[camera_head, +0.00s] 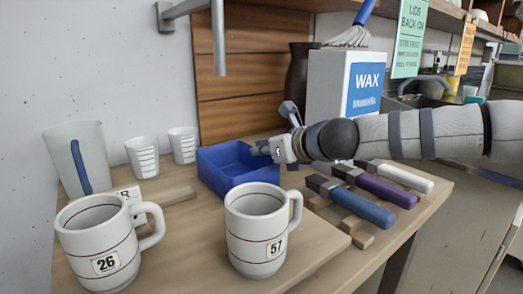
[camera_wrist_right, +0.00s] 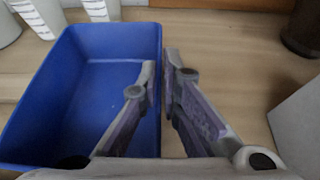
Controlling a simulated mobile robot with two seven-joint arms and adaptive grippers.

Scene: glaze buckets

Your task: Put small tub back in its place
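The small tub (camera_head: 222,177) is an empty blue open box near the back of the wooden table, in the middle of the head view. It fills the left of the right wrist view (camera_wrist_right: 90,95). My right gripper (camera_head: 264,151) is at the tub's right wall. In the right wrist view its two fingertips (camera_wrist_right: 161,62) are close together, one inside the tub and one outside, with the wall between them. It looks shut on that wall. The tub sits level; I cannot tell whether it touches the table. My left gripper is not in view.
White mugs 26 (camera_head: 98,240) and 57 (camera_head: 256,236) stand in front. A pitcher (camera_head: 78,160) and two measuring cups (camera_head: 142,157) stand left. Blue, purple and white-handled tools (camera_head: 362,207) lie right on wooden rests. A WAX box (camera_head: 328,85) and dark vase (camera_head: 299,75) stand behind.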

